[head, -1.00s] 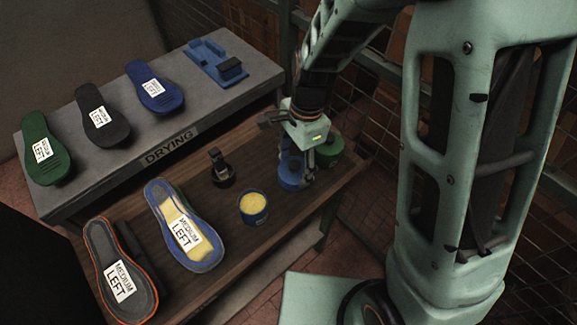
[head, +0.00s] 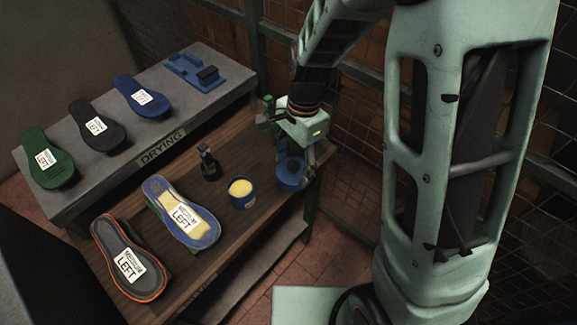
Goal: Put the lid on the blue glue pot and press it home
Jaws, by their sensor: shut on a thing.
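The blue glue pot (head: 242,195) stands open on the brown bench, with yellow glue showing at its top. A round blue lid (head: 291,178) with a dark top is at my gripper (head: 291,158), to the right of the pot and apart from it. My gripper is shut on the lid, over the right end of the bench. The fingers are small and partly hidden by the wrist, so the exact grip does not show.
A small dark tool or stand (head: 209,166) is behind and left of the pot. A blue-rimmed insole (head: 182,222) and an orange-edged one (head: 130,268) lie left on the bench (head: 219,232). A grey drying shelf (head: 100,166) behind holds more insoles and a blue fixture (head: 196,72).

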